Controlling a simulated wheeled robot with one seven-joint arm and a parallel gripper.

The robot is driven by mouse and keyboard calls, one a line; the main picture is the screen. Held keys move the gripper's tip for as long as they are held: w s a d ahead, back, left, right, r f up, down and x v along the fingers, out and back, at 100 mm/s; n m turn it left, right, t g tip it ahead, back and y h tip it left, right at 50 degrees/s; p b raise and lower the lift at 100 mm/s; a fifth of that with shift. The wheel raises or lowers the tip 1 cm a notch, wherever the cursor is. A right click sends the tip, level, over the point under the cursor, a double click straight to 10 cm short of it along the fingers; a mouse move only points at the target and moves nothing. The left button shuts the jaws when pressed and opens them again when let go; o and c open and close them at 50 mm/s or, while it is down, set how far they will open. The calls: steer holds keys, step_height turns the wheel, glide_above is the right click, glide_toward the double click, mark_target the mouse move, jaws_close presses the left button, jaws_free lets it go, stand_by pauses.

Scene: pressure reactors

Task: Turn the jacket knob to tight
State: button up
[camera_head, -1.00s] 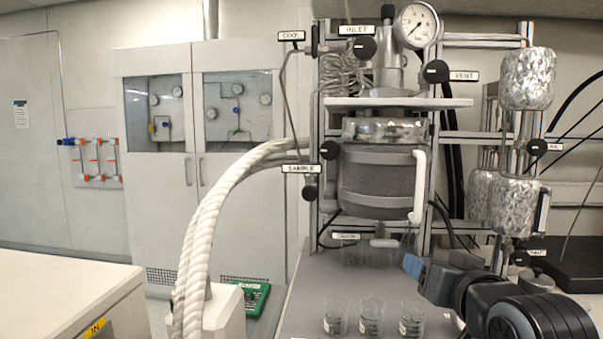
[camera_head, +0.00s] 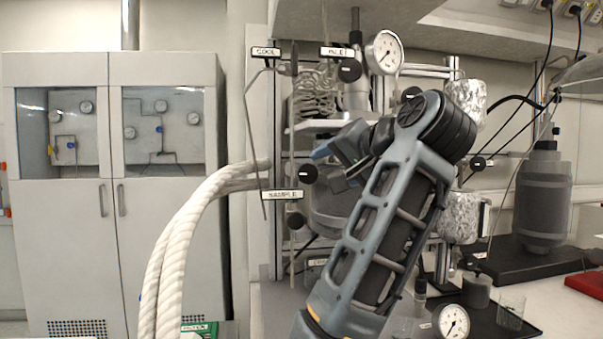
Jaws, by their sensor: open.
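The reactor vessel (camera_head: 325,222) stands on the rack, mostly hidden behind my raised arm. I can read no jacket label. A round black knob (camera_head: 308,173) sits at the vessel's left, near the ends of the white hoses (camera_head: 188,230) and above the SAMPLE label (camera_head: 282,195). Another black knob (camera_head: 298,221) is below that label. I cannot tell which knob is the jacket knob. My gripper (camera_head: 330,165) is open, with blue showing on a finger, and points left in front of the vessel. It appears just right of the upper knob; contact cannot be told.
The INLET knob (camera_head: 349,70), the COOL label (camera_head: 265,52) and a pressure gauge (camera_head: 384,53) are above. Foil-wrapped cylinders (camera_head: 459,215) stand right of my arm. A cabinet (camera_head: 115,230) is at left.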

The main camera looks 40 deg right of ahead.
mark_target(309, 174)
steer(key=p+x, duration=0.1)
steer(key=x, duration=0.6)
steer(key=shift+w+f, duration=0.1)
steer(key=shift+w, duration=0.05)
steer(key=shift+c, duration=0.4)
steer(key=c, duration=0.7)
